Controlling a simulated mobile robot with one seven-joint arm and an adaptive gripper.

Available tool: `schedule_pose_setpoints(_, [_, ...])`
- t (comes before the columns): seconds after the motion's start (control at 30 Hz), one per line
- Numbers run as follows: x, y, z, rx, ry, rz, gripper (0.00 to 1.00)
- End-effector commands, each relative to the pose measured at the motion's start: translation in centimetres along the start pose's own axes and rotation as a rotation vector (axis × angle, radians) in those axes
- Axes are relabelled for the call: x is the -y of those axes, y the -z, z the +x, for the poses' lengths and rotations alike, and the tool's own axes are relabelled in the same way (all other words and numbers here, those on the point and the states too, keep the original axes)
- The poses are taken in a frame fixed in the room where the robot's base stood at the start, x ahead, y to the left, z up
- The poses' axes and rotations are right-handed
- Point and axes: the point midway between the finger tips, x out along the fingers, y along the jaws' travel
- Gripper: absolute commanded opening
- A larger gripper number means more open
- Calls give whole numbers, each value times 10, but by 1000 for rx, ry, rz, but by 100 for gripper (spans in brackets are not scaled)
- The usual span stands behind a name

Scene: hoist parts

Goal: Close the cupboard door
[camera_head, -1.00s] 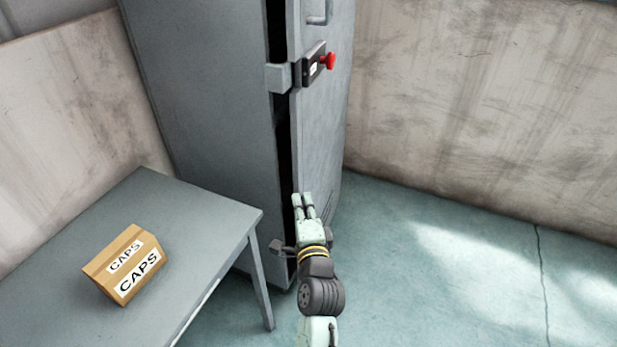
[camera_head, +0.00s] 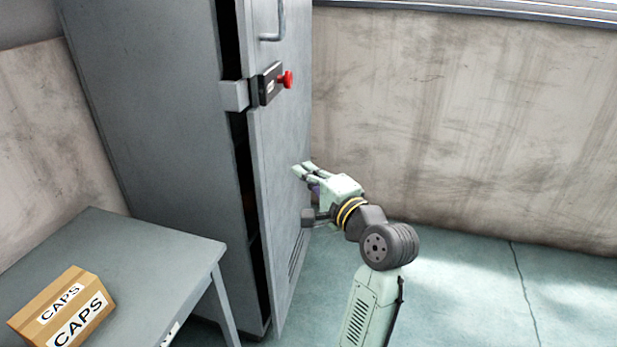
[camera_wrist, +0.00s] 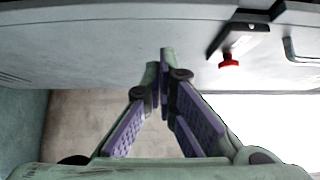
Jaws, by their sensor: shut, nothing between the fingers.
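The grey cupboard (camera_head: 150,120) stands at the left centre of the head view. Its door (camera_head: 281,150) is slightly ajar, with a dark gap along the edge beside the cupboard's side wall. The door carries a latch with a red knob (camera_head: 286,79) and a bar handle (camera_head: 272,22) above it. My gripper (camera_head: 301,170) is shut and empty, with its fingertips close to the door's outer face below the latch. In the wrist view the fingertips (camera_wrist: 165,55) point at the door face (camera_wrist: 110,40); I cannot tell whether they touch it. The red knob (camera_wrist: 229,60) is to their right.
A grey table (camera_head: 130,250) stands at the lower left, near the cupboard, with a cardboard box labelled CAPS (camera_head: 62,308) on it. A stained wall (camera_head: 450,110) is behind. The floor (camera_head: 470,290) to the right is clear.

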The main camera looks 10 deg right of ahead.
Motion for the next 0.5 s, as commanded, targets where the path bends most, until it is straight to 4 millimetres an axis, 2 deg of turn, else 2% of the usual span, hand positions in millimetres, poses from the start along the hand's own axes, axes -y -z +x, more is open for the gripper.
schedule_pose_setpoints(0.1, [2, -1, 28, 4, -1, 1, 0])
schedule_pose_setpoints(0.27, [1, -1, 61, 2, -2, 0, 0])
schedule_pose_setpoints(0.4, [1, -18, 74, 3, -1, -1, 0])
schedule_pose_setpoints(0.5, [0, -24, 81, 0, -1, 0, 0])
